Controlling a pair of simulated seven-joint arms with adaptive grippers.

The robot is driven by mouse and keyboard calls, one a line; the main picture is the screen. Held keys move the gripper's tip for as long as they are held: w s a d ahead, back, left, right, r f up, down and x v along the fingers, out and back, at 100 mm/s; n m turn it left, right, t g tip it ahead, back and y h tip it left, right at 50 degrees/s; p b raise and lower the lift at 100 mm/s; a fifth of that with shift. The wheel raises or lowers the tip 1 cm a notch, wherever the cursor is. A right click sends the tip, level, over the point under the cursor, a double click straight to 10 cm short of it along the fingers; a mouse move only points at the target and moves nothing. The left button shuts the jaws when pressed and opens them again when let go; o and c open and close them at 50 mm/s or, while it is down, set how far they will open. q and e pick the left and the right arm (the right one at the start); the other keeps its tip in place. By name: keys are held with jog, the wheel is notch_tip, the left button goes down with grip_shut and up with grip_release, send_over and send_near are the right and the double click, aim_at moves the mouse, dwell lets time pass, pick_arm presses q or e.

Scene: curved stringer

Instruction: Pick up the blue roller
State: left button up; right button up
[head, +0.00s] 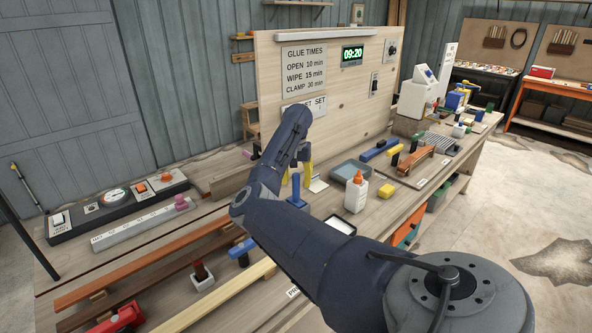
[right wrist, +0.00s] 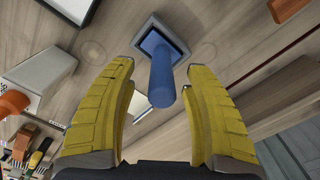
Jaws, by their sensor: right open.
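The blue roller (head: 297,192) stands upright on the workbench, below my right gripper in the head view. In the right wrist view it shows as a blue cylinder (right wrist: 161,82) rising from a square, dark-rimmed base (right wrist: 177,31). My right gripper (head: 296,180) has yellow fingers and is open. In the right wrist view its fingertips (right wrist: 158,67) lie on either side of the cylinder, with visible gaps. Whether the cylinder is fully between the pads in depth is hard to tell. My left gripper is not in view.
A white glue bottle (head: 356,194) with an orange cap stands right of the roller, near a grey-blue tray (head: 350,172). A tall wooden board (head: 330,90) stands behind. Long wooden strips (head: 150,262) lie at the front left.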

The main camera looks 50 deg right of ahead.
aim_at(296, 191)
jog(key=shift+w+f, duration=0.1)
jog(key=shift+f, duration=2.5)
grip_shut()
